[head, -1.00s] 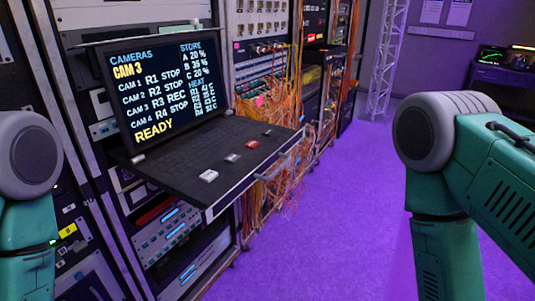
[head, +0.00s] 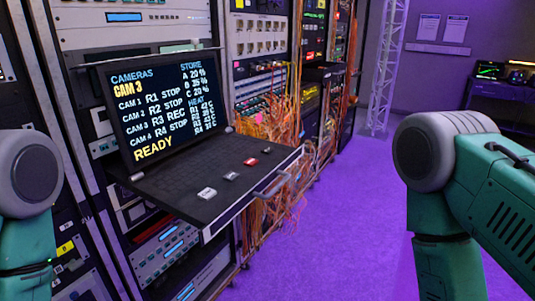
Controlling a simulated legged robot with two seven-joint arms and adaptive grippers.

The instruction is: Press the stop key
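A pull-out black keyboard shelf (head: 170,187) sits in the rack under an open screen (head: 165,110). The screen reads CAM 3 and READY, with R3 REC and the other listed cameras at STOP. Along the shelf's right side are a white key (head: 207,194), a grey key (head: 231,176), a red key (head: 251,162) and a small dark key (head: 267,150). Their labels are too small to read, so I cannot tell which is stop. Only upper parts of my arms show, at the left and right edges. Neither gripper is in view, and nothing touches the keys.
A handle (head: 273,187) sticks out from the shelf's front edge. Orange cables (head: 275,125) hang in a tangle behind and below it. The purple floor (head: 340,220) is clear to the right of the racks. A truss (head: 386,65) and a desk (head: 505,100) stand farther back.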

